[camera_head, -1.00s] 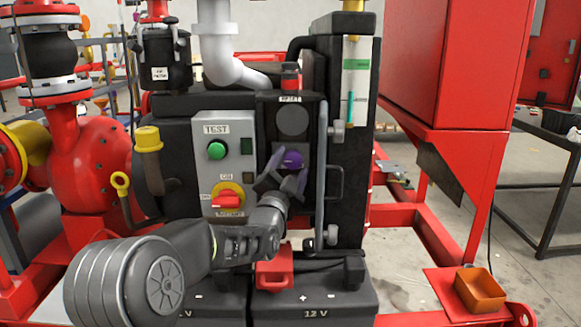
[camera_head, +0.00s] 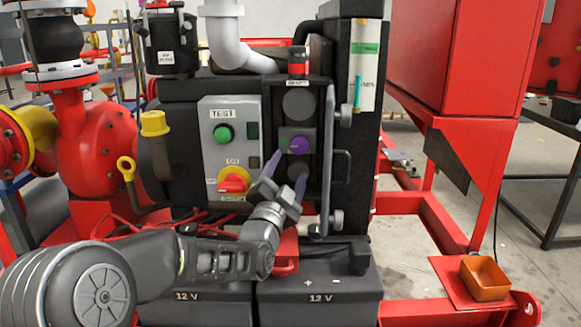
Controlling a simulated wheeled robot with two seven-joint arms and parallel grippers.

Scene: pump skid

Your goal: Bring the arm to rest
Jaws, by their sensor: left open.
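My left arm comes in from the lower left, in front of the black engine block. My left gripper (camera_head: 286,178) is open and empty, its two purple-grey fingers pointing up toward the panel. A purple knob (camera_head: 299,145) sits on the dark panel just above and between the fingertips; I see no contact. My right gripper is not in view.
Left of the knob is a grey control box (camera_head: 212,150) with a green TEST button (camera_head: 224,133) and a red rotary switch (camera_head: 234,183). A grey vertical handle (camera_head: 328,160) stands to the right. Batteries (camera_head: 320,290) lie below. An orange tray (camera_head: 484,278) sits at lower right.

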